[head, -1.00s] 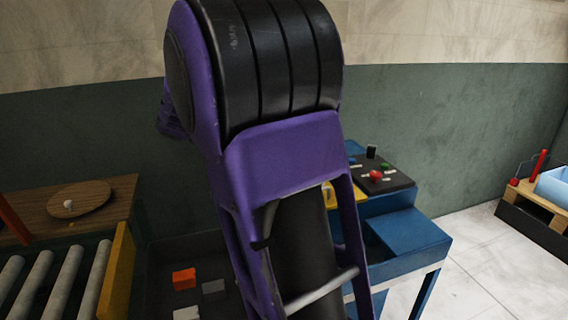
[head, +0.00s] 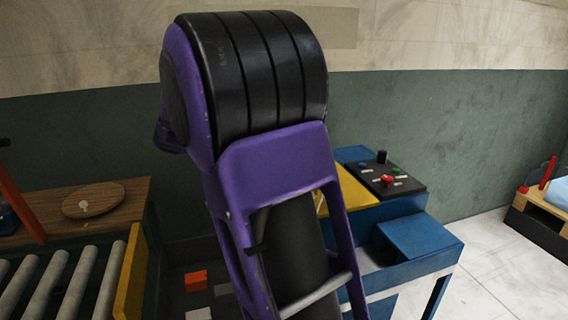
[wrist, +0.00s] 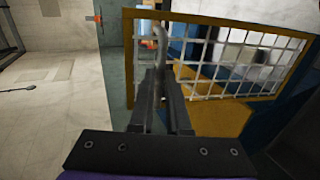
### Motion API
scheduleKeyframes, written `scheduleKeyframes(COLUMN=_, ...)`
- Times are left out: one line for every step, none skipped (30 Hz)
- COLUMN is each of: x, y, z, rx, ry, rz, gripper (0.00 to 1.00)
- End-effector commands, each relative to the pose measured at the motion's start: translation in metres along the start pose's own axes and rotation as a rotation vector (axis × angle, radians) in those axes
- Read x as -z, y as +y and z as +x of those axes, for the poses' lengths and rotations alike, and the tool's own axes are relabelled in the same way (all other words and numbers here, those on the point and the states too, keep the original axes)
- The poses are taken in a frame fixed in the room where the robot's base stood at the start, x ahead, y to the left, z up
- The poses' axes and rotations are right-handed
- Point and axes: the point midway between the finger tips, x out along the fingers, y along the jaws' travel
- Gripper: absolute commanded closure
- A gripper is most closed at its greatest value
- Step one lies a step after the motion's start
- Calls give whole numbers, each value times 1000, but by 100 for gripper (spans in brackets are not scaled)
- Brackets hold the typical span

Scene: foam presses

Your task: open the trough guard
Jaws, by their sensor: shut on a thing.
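The trough guard (wrist: 236,94) is a yellow frame with pale wire mesh, filling the middle and right of the wrist view. A curved grey handle (wrist: 160,42) stands at its left part. My gripper (wrist: 162,75) is shut on this handle, its two dark fingers close together around the lower part. Blue and yellow machine parts show through and below the mesh. In the head view my purple arm hides my gripper and most of the guard. How far the guard stands open cannot be told.
The blue machine (head: 420,243) stands right of my arm, with a black control panel (head: 400,186) bearing red, green and blue controls. A roller conveyor (head: 60,285) and a wooden table (head: 125,192) are at left.

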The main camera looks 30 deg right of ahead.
Motion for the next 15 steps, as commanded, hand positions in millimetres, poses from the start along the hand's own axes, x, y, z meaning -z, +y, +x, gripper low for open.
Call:
scheduleKeyframes(x=0, y=0, z=0, rx=0, ry=0, rz=0, gripper=100)
scheduleKeyframes(x=0, y=0, z=0, rx=0, ry=0, rz=0, gripper=100)
scheduleKeyframes(x=0, y=0, z=0, rx=0, ry=0, rz=0, gripper=100)
scheduleKeyframes(x=0, y=0, z=0, rx=0, ry=0, rz=0, gripper=100)
scheduleKeyframes(x=0, y=0, z=0, rx=0, ry=0, rz=0, gripper=80)
scheduleKeyframes(x=0, y=0, z=0, rx=0, ry=0, rz=0, gripper=73)
scheduleKeyframes(x=0, y=0, z=0, rx=0, ry=0, rz=0, gripper=68)
scheduleKeyframes(x=0, y=0, z=0, rx=0, ry=0, rz=0, gripper=62)
scheduleKeyframes(x=0, y=0, z=0, rx=0, ry=0, rz=0, gripper=55)
scheduleKeyframes(x=0, y=0, z=0, rx=0, ry=0, rz=0, gripper=55)
scheduleKeyframes(x=0, y=0, z=0, rx=0, ry=0, rz=0, gripper=55)
scheduleKeyframes(x=0, y=0, z=0, rx=0, ry=0, rz=0, gripper=55)
scheduleKeyframes(x=0, y=0, z=0, rx=0, ry=0, rz=0, gripper=55)
scheduleKeyframes(x=0, y=0, z=0, rx=0, ry=0, rz=0, gripper=55)
scheduleKeyframes(x=0, y=0, z=0, rx=0, ry=0, rz=0, gripper=55)
